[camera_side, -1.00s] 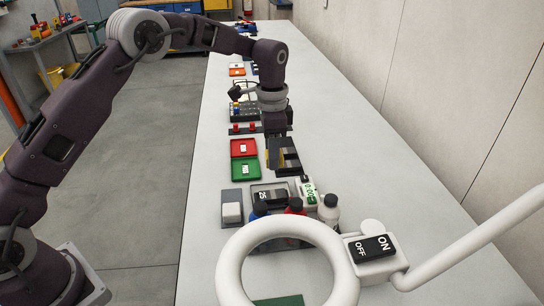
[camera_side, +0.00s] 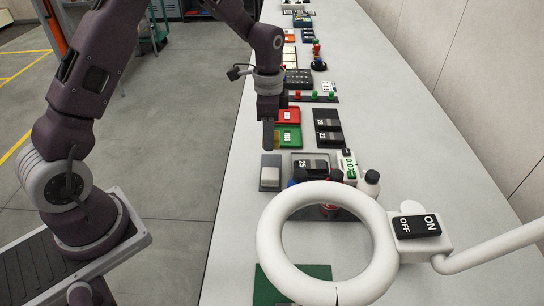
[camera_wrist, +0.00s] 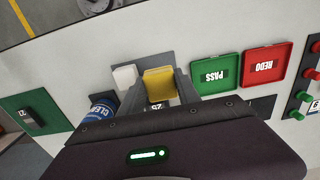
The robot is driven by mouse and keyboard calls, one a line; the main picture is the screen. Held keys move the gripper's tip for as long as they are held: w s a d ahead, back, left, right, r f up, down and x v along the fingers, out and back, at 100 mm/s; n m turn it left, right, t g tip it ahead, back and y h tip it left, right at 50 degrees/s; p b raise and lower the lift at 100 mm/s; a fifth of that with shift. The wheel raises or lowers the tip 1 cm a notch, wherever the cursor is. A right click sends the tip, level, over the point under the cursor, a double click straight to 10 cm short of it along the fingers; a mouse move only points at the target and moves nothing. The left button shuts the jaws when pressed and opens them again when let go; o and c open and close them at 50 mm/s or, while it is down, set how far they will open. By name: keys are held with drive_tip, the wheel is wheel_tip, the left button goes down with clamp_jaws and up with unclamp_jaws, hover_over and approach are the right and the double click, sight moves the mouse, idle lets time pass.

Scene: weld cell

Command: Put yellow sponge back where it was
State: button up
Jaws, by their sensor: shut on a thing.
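The yellow sponge (camera_wrist: 159,84) is between the fingers of my gripper (camera_wrist: 162,92) in the wrist view. In the side view my gripper (camera_side: 269,132) points down, and the yellow sponge (camera_side: 267,136) shows as a thin yellow strip by the fingers, over or just in front of the left edge of the green tray. A grey pad (camera_wrist: 149,60) lies beyond the sponge in the wrist view, with a white block (camera_wrist: 125,76) on its left part. In the side view the grey pad (camera_side: 263,184) is nearer the camera than my gripper. The sponge hides part of the pad.
The green PASS tray (camera_wrist: 214,88) and red REDO tray (camera_wrist: 268,74) lie right of the sponge in the wrist view. A dark labelled block (camera_side: 310,164), several bottles (camera_side: 368,184) and a white ring lamp (camera_side: 275,250) stand close by. The table's left edge is near.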

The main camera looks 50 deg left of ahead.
sight(270, 162)
wheel_tip(270, 162, down, 6)
drive_tip(key=shift+f, duration=0.1)
drive_tip(key=shift+f, duration=0.1)
drive_tip(key=o, duration=1.3)
